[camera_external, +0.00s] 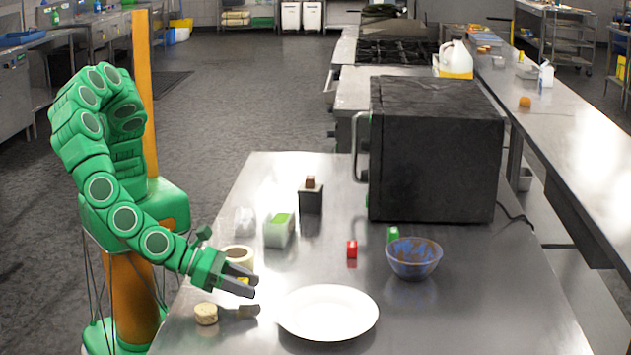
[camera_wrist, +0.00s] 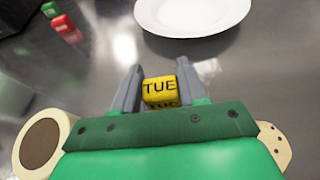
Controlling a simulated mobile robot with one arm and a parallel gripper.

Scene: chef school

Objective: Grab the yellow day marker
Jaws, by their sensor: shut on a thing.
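The yellow day marker (camera_wrist: 159,90) is a small block with "TUE" in black letters. It sits between the two fingers of my gripper (camera_wrist: 157,88) in the wrist view, and the fingers are shut on it. In the external view my gripper (camera_external: 243,281) is low over the left front of the steel table (camera_external: 452,315). Only a bit of yellow (camera_external: 243,281) shows between the fingers there. I cannot tell from the frames whether the block touches the table.
A white plate (camera_external: 328,312) lies right of my gripper. Red (camera_external: 352,249) and green (camera_external: 393,234) blocks, a bowl (camera_external: 413,258), a green-topped container (camera_external: 279,230) and a black oven (camera_external: 435,150) stand farther back.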

